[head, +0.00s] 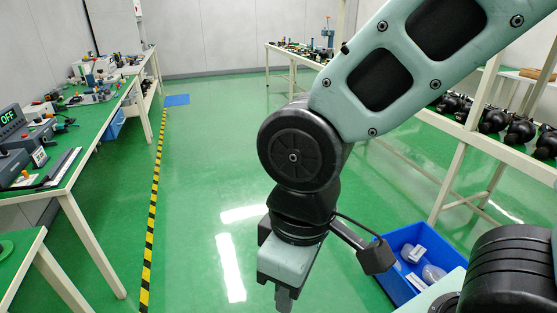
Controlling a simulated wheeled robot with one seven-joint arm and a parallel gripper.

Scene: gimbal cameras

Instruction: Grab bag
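What looks like a clear plastic bag (433,273) lies in the open blue bin (391,280) at the lower right. A small white item (416,254) lies beside it; I cannot tell whether it is a bag too. My gripper (284,299) hangs pointing down at the bottom middle, left of the bin and apart from it. Only a dark finger part shows at the lower edge, so its opening is not clear. My arm and the dark round part at the lower right hide some of the bin.
Green-topped workbenches (84,150) with tools line the left. A shelf (455,125) with several black parts stands at the right. A small table (300,57) stands at the back. A yellow-black floor stripe (155,190) runs along the left benches; the middle green floor is clear.

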